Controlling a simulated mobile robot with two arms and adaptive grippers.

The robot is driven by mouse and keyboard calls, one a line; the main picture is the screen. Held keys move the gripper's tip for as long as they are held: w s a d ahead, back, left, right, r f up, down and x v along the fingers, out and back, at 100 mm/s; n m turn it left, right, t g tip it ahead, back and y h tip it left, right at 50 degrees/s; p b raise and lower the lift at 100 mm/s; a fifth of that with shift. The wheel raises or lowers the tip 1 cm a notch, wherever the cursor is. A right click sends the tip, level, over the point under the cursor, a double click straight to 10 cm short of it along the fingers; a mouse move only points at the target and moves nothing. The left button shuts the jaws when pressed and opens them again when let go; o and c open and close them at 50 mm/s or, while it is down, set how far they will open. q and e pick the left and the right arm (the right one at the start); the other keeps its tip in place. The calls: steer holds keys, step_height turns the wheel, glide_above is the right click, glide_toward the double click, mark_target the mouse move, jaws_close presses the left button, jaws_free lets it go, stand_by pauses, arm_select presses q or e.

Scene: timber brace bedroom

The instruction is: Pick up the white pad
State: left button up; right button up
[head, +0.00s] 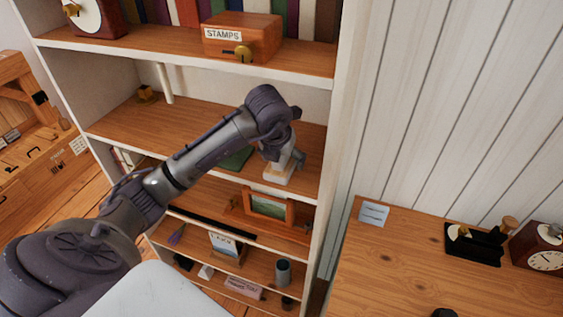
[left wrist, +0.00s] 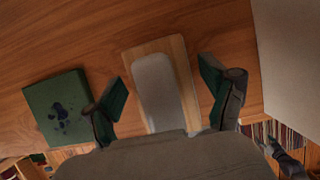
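The white pad (left wrist: 158,85) is a pale, rounded slab lying on a light wooden base (left wrist: 184,70) on a shelf. In the head view the pad (head: 277,175) shows small and partly covered below my left gripper (head: 287,157). In the left wrist view my left gripper (left wrist: 167,92) is open, with one dark green-lined finger on each side of the pad. Gaps show between both fingers and the base, and nothing is held. The near end of the pad is hidden by the gripper body. My right gripper is not seen in either view.
A green box (left wrist: 60,107) with dark spots lies left of the pad in the left wrist view. A white upright panel (head: 335,130) bounds the shelf on the right. A "STAMPS" box (head: 243,38) stands on the shelf above. The shelf's left part (head: 160,125) is mostly clear.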

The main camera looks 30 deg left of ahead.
arm_select(q)
steer(key=c, duration=0.9)
steer(key=shift+r, duration=0.1)
steer(key=shift+r, duration=0.25)
steer(key=shift+r+p, duration=0.5)
steer(key=s+d+p, duration=0.1)
steer(key=s+p, duration=0.1)
steer(key=s, duration=0.3)
steer(key=s+d+p, duration=0.1)
steer(key=s+p, duration=0.2)
steer(key=s, duration=0.3)
steer(key=s+d+p, duration=0.2)
steer(key=s+p, duration=0.1)
steer(key=s, duration=0.3)
steer(key=shift+s+d+f, duration=0.1)
steer(key=shift+s, duration=0.15)
